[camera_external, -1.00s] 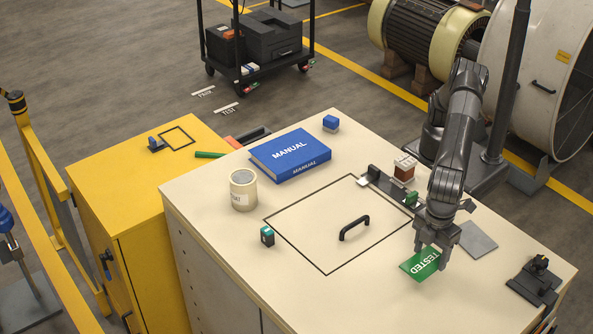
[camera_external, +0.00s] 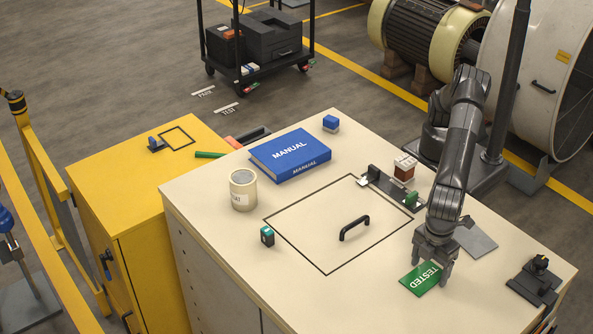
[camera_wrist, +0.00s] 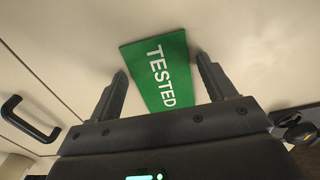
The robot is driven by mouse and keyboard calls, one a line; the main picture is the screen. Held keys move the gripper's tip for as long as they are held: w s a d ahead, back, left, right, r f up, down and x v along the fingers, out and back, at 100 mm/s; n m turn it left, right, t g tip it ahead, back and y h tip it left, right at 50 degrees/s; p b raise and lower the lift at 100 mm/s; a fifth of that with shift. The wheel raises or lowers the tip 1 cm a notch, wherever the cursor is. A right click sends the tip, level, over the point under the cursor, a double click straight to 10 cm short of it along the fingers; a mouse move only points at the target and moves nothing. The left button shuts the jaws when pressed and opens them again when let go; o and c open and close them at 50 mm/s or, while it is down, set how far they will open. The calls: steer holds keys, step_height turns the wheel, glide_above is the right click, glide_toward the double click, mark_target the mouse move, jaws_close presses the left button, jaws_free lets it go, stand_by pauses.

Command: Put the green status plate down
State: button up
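The green status plate (camera_external: 421,279), marked TESTED in white, appears to lie flat on the beige cabinet top, right of the black handle and outside the outlined panel. In the wrist view the plate (camera_wrist: 158,62) shows between my two fingers and runs beyond their tips; its near end is hidden under the gripper body. My gripper (camera_external: 431,272) points down low over the plate's right part. In the wrist view my gripper (camera_wrist: 160,66) has its fingers apart, with a gap beside the plate at the left finger.
A black handle (camera_external: 354,228) stands up on the outlined panel to the left. A grey plate (camera_external: 478,241) lies behind my gripper, and a black fixture (camera_external: 534,281) stands to the right. The blue manual (camera_external: 290,155) and a tin (camera_external: 243,190) are farther off.

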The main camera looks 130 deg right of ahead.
mark_target(428, 273)
steer(key=shift+o, duration=0.8)
step_height(428, 273, up, 12)
steer(key=shift+r, duration=0.15)
steer(key=s+d+r+t+y, duration=0.1)
steer(key=s+d+r, duration=0.25)
steer(key=d, duration=0.55)
steer(key=s+d+r+t, duration=0.1)
steer(key=s+d+r, duration=0.25)
steer(key=d, duration=0.65)
steer(key=s+d+r+y, duration=0.1)
steer(key=s+d+r, duration=0.25)
steer(key=d, duration=0.55)
steer(key=s+d+f+t, duration=0.1)
steer(key=s+d+f, duration=0.2)
steer(key=s, duration=0.4)
steer(key=s+d+f+t+h, duration=0.1)
steer(key=s+d+f, duration=0.2)
steer(key=s+d, duration=0.3)
steer(key=s+d+f+t+h, duration=0.1)
steer(key=s+d, duration=0.4)
steer(key=s, duration=0.5)
steer(key=shift+f+t, duration=0.3)
steer(key=shift+f, duration=0.6)
